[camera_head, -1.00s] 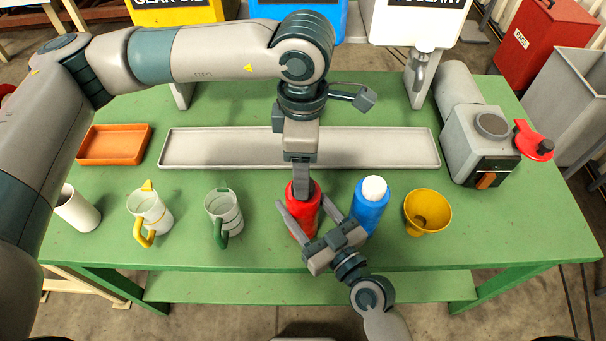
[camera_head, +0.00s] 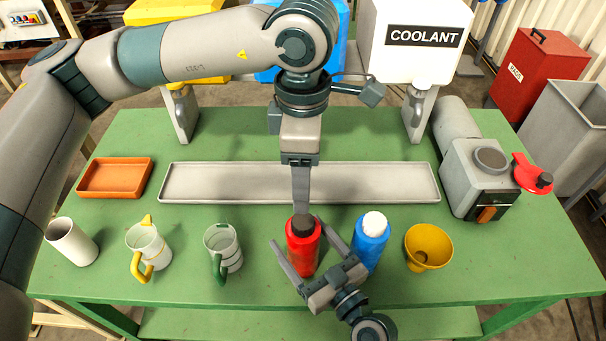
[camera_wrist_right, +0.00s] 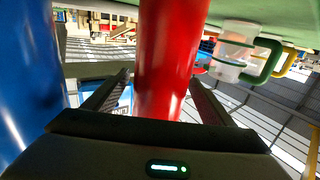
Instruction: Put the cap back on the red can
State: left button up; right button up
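The red can (camera_head: 303,256) stands upright on the green table, with a black cap or top (camera_head: 302,226) at its upper end. My left gripper (camera_head: 302,211) points straight down at that black top. Its fingers are seen edge-on, so its grip and the contact are unclear. My right gripper (camera_head: 296,231) is open low at the can, one finger on each side. In the right wrist view the red can (camera_wrist_right: 168,65) stands between the two fingers, and its top is out of view.
A blue can (camera_head: 368,250) with a white cap stands close to the right gripper's right finger. A yellow funnel-like cup (camera_head: 428,247) is farther right, two mugs (camera_head: 222,246) (camera_head: 149,244) and a white cup (camera_head: 70,241) left. A long grey tray (camera_head: 400,182) lies behind.

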pick_arm(q)
jog(key=shift+f, duration=0.1)
pick_arm(e)
jog(key=shift+s, duration=0.1)
jog(key=shift+s+d+f+b, duration=0.15)
jog(key=shift+s+d+b, duration=0.2)
jog(key=shift+s, duration=0.15)
pick_arm(q)
jog(key=b, duration=0.5)
send_over(303, 220)
notch_tip(303, 220, down, 5)
jog(key=shift+f, duration=0.35)
pick_arm(e)
jog(key=v, duration=1.6)
